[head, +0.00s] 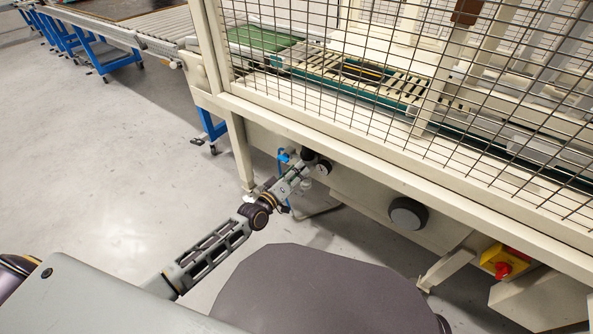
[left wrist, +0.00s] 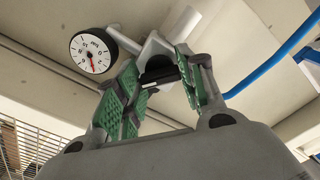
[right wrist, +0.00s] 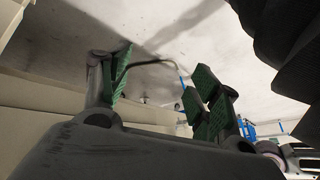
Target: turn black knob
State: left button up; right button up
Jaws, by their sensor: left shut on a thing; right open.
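The black knob (head: 310,156) sits below the cream machine frame, beside a small round gauge (head: 323,168). My left gripper (head: 298,170) reaches up to it and is shut on it. In the left wrist view, the dark knob (left wrist: 156,67) lies between the green finger pads of the left gripper (left wrist: 160,80), under a grey metal fitting; the pads hide part of it. The white-faced gauge (left wrist: 93,52) with a red needle is left of the fingers. My right gripper (right wrist: 165,85) shows only in the right wrist view, open and empty.
A large dark round disc (head: 408,213) and a red switch on a yellow box (head: 502,262) are on the machine's side, to the right. Wire mesh fencing (head: 420,80) stands above. A blue hose (left wrist: 285,50) runs right of the left fingers. The floor (head: 120,180) at left is clear.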

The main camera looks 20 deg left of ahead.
pick_arm(q)
jog(key=shift+m+p, duration=2.3)
jog(key=shift+m, duration=0.5)
pick_arm(e)
jog(key=s+d+r+g+h, duration=0.1)
jog(key=d+r, duration=0.2)
jog(key=r, duration=0.7)
jog(key=shift+s+r+n+g+h, duration=0.2)
jog(key=shift+s+n+g+h, duration=0.1)
jog(key=shift+g+h, duration=0.1)
pick_arm(q)
jog(key=o, duration=1)
jog(key=shift+v, duration=5.95)
